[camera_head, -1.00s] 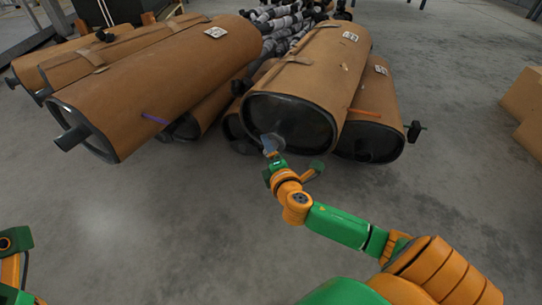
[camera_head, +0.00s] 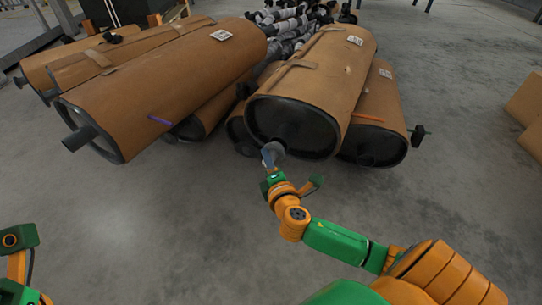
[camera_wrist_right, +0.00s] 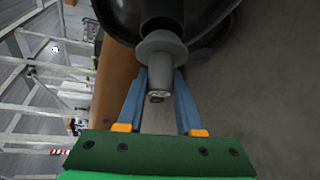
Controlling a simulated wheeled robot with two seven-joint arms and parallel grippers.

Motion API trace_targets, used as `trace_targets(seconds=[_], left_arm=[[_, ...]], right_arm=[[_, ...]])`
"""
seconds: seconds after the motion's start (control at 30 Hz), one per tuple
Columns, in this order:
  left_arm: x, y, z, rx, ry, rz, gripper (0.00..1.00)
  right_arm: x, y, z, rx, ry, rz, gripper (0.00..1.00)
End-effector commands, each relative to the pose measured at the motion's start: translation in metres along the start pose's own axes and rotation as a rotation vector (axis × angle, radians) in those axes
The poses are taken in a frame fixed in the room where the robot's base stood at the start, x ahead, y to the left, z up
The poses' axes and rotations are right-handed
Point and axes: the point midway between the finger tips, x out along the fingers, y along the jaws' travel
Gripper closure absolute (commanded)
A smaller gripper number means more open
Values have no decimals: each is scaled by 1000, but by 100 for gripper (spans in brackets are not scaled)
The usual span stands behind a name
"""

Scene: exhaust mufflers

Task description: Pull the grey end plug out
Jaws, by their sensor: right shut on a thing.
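The grey end plug (camera_wrist_right: 162,48) has a round flange and a narrower stub. It sits in line with the dark pipe at the end of the brown-wrapped muffler (camera_head: 325,75), whose black end face is rounded. My right gripper (camera_wrist_right: 160,92) is shut on the plug's stub, with a blue finger on each side. In the head view the plug (camera_head: 272,152) shows small just above the right gripper (camera_head: 270,165). I cannot tell how far the plug sits in the pipe.
Other wrapped mufflers lie at the left (camera_head: 165,85) and right (camera_head: 375,115), with pipes sticking out. Metal pipes (camera_head: 292,30) are stacked behind. Brown boxes (camera_head: 528,105) stand at the far right. The floor in front is clear.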

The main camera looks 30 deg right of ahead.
Motion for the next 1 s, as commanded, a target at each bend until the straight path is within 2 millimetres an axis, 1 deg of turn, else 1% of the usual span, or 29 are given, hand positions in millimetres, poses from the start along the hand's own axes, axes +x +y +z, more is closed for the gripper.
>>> trace_targets(seconds=[0.7,1.0], left_arm=[[10,-1,0,0,0,0,50],[10,-1,0,0,0,0,50]], right_arm=[[-30,0,-26,0,-1,0,100],[-32,0,-28,0,-1,0,100]])
